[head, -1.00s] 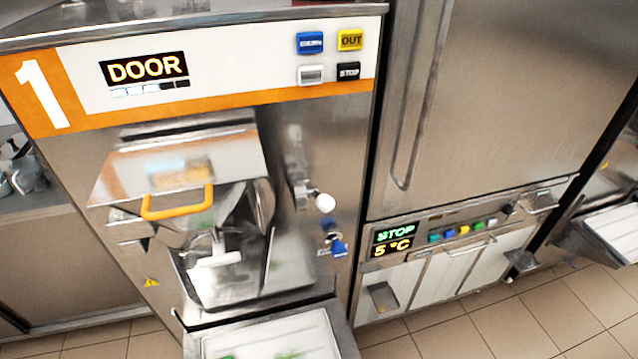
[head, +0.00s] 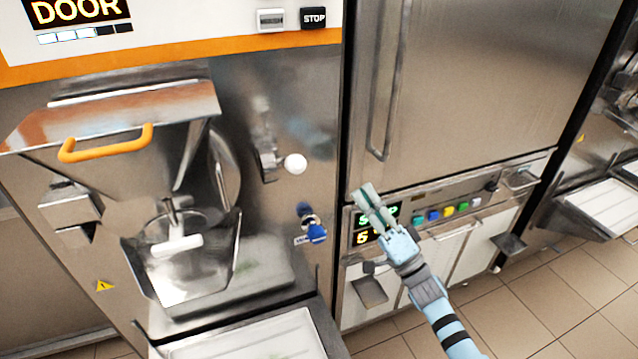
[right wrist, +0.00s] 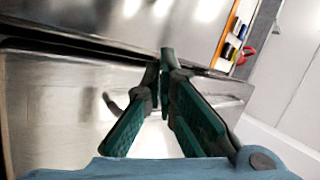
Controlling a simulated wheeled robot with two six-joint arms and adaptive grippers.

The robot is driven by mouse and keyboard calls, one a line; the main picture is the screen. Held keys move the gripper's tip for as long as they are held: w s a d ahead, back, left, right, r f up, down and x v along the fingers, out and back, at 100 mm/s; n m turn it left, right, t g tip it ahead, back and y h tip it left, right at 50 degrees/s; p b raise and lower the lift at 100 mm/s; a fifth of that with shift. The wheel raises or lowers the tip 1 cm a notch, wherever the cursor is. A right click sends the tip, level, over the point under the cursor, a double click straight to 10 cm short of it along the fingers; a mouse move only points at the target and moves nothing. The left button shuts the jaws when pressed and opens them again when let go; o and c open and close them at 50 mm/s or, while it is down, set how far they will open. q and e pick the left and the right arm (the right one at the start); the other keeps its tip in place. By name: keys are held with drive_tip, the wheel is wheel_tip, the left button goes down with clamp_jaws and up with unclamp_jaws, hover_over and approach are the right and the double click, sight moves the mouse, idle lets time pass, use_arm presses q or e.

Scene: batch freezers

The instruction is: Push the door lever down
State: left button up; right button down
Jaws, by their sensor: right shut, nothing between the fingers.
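The door lever (head: 268,163) is a metal part with a round white knob (head: 295,164), on the steel front of the freezer marked DOOR in the head view. It stands right of the hopper with the orange handle. My right gripper (head: 366,191) is shut and empty, lower and to the right of the knob, apart from it in the picture. It overlaps the green STOP display. In the right wrist view the green fingers (right wrist: 165,62) come together at their tips, with steel surfaces behind. My left gripper is not in view.
A blue knob (head: 316,233) sits below the lever. The orange handle (head: 105,143) is at the left, above the mixing bowl. A white tray (head: 250,345) juts out below. A tall cabinet (head: 480,80) with a long vertical handle (head: 390,90) stands right of the lever.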

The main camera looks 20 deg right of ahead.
sight(286, 163)
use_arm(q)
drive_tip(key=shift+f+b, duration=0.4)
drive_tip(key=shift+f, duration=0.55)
use_arm(e)
drive_tip(key=s+a+r+n+g+y, duration=0.3)
drive_tip(key=s+r+n+y, duration=0.1)
drive_tip(key=r+y, duration=0.4)
drive_tip(key=shift+n+y, duration=0.5)
drive_tip(key=shift+y, duration=0.2)
use_arm(q)
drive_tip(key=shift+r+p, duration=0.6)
drive_tip(key=shift+p, duration=0.05)
use_arm(e)
drive_tip(key=w+a+r, duration=0.3)
drive_tip(key=a+r, duration=0.2)
drive_tip(key=a, duration=0.2)
drive_tip(key=shift+a, duration=0.2)
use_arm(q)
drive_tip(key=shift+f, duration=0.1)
